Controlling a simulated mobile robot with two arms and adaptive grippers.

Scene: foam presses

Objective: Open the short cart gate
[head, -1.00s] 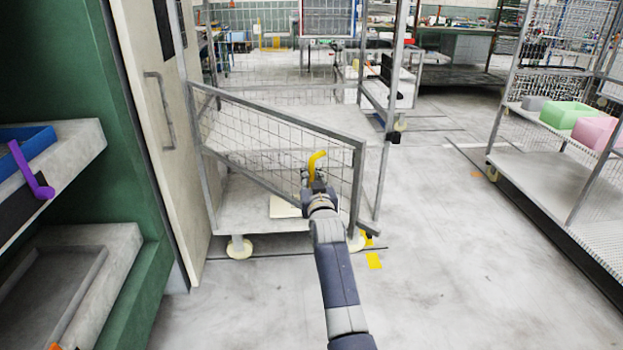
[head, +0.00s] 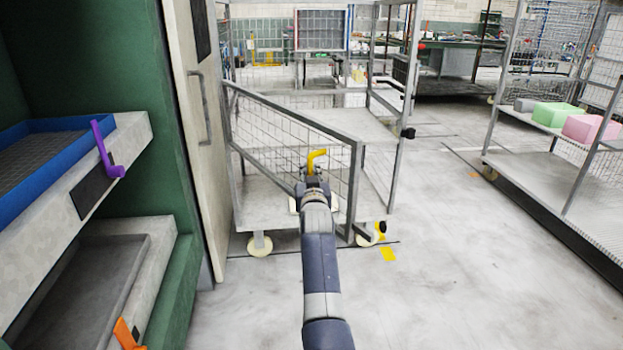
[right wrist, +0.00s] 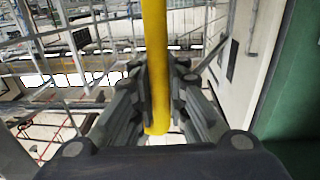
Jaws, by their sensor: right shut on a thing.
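The short cart gate (head: 262,112) is a grey metal frame with wire mesh on the near side of a wheeled cart (head: 268,212). It stands at an angle across the cart's front, its right post closer to me. A yellow handle (head: 316,155) sticks up near the gate's right part. My right gripper (head: 313,180) is at this handle. In the right wrist view the yellow handle (right wrist: 156,70) stands between the two fingers of the right gripper (right wrist: 156,105), which are shut on it. My left gripper is not in view.
A green press (head: 180,170) with a blue tray (head: 62,135) and a purple lever (head: 106,150) stands at the left. A cream door panel (head: 195,150) is beside the cart. Another cart (head: 520,172) with green and pink blocks stands at the right. The floor between is open.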

